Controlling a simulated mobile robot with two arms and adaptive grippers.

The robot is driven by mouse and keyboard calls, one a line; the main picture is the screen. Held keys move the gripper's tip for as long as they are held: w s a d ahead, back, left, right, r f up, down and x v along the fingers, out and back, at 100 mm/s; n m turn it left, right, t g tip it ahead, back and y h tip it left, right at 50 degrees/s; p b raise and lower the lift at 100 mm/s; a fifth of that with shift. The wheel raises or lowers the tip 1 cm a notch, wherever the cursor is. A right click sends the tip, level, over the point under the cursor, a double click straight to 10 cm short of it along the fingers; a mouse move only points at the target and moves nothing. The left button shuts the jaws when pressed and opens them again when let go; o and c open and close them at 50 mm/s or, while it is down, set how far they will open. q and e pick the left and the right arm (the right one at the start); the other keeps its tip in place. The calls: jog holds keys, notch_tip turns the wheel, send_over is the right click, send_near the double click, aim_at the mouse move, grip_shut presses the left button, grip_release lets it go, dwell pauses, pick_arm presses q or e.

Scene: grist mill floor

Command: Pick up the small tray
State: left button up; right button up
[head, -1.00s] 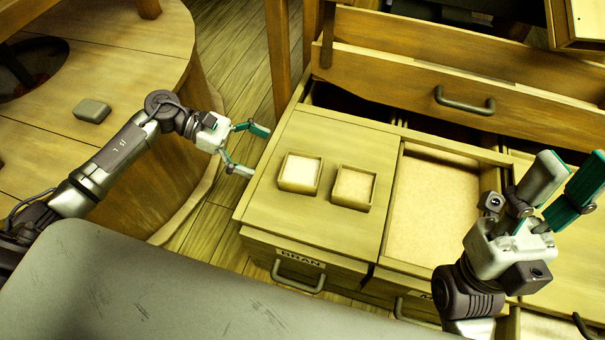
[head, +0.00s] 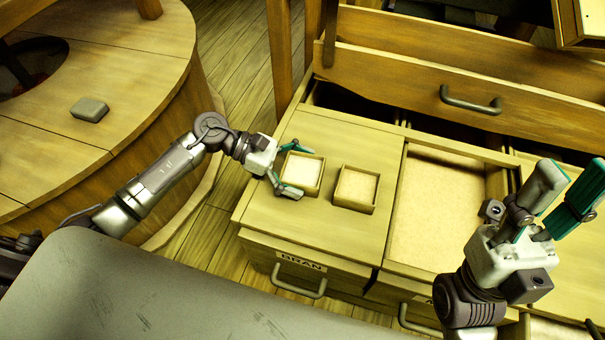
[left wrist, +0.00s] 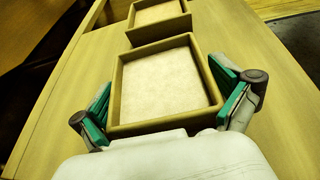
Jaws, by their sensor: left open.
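Two small square wooden trays with pale insides sit side by side on the cabinet top (head: 262,212). The left tray (head: 317,187) lies between the fingers of my left gripper (head: 290,168), which is open around it. In the left wrist view this tray (left wrist: 122,92) fills the middle, with the teal fingers (left wrist: 166,106) on both sides of it. I cannot tell whether either finger touches it. The right tray (head: 373,203) stands just beyond, and it also shows in the left wrist view (left wrist: 183,27). My right gripper (head: 553,200) is raised over the right side, its fingers apart and empty.
A large open compartment (head: 440,215) with a pale floor lies right of the trays. A drawer labelled BRAN (head: 298,262) is in the cabinet front. A long drawer front with a grey handle (head: 470,99) rises behind. A round wooden table (head: 140,70) carries a grey block (head: 89,109).

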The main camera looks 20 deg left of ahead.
pick_arm(q)
jog(key=shift+c, duration=0.3)
jog(key=c, duration=0.9)
